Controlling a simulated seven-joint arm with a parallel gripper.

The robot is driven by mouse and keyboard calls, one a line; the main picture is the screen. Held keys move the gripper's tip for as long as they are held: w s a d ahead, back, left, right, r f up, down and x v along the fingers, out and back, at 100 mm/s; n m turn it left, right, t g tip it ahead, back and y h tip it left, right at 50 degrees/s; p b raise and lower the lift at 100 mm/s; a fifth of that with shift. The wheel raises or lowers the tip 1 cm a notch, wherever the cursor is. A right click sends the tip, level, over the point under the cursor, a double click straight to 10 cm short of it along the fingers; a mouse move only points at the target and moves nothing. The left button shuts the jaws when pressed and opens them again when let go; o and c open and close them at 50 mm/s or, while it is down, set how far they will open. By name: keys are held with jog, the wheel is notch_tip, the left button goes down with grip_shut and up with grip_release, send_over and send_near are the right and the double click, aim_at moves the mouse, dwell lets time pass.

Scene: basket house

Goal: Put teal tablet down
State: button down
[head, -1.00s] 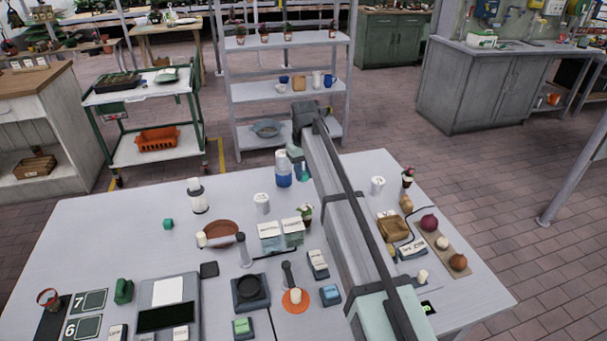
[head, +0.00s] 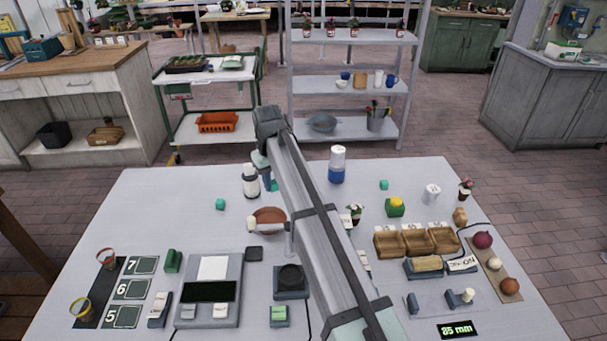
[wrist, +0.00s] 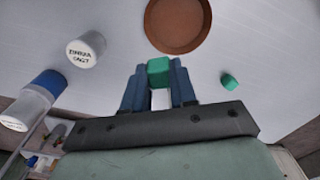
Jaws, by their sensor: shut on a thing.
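My gripper (wrist: 159,85) is shut on a teal tablet (wrist: 158,72), a small block held between the blue fingers. In the head view my gripper (head: 268,182) is at the far part of the table, beside a white bottle (head: 250,181); the held tablet cannot be made out there. A second teal tablet (head: 220,204) lies on the table to the left and also shows in the wrist view (wrist: 229,81). A third teal piece (head: 384,185) lies right of the blue-and-white bottle (head: 338,165). A round brown dish (head: 268,214) is on the near side of my gripper.
A labelled white jar (wrist: 87,50) stands near my gripper in the wrist view. Wooden trays (head: 418,241) are at the right, and a scale-like device (head: 208,290) is at the front left. My arm hides the table's middle.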

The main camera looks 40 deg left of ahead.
jog(key=shift+s+d+n, duration=0.25)
jog(key=shift+s+n, duration=0.65)
jog(key=shift+s, duration=0.1)
jog(key=shift+s+d+n, duration=0.2)
jog(key=shift+s+n, duration=0.7)
jog(key=shift+s, duration=0.05)
send_near(268, 213)
jog(key=shift+s+d+f, duration=0.45)
jog(key=shift+d+f, duration=0.05)
jog(key=shift+f, duration=0.45)
jog(key=shift+s+d+f, duration=0.45)
jog(key=shift+d+f, duration=0.1)
jog(key=shift+f, duration=0.4)
jog(key=shift+s+d+f, duration=0.4)
jog(key=shift+d+f, duration=0.1)
jog(key=shift+f, duration=0.45)
jog(key=c, duration=0.8)
grip_release()
jog(key=shift+r, duration=0.1)
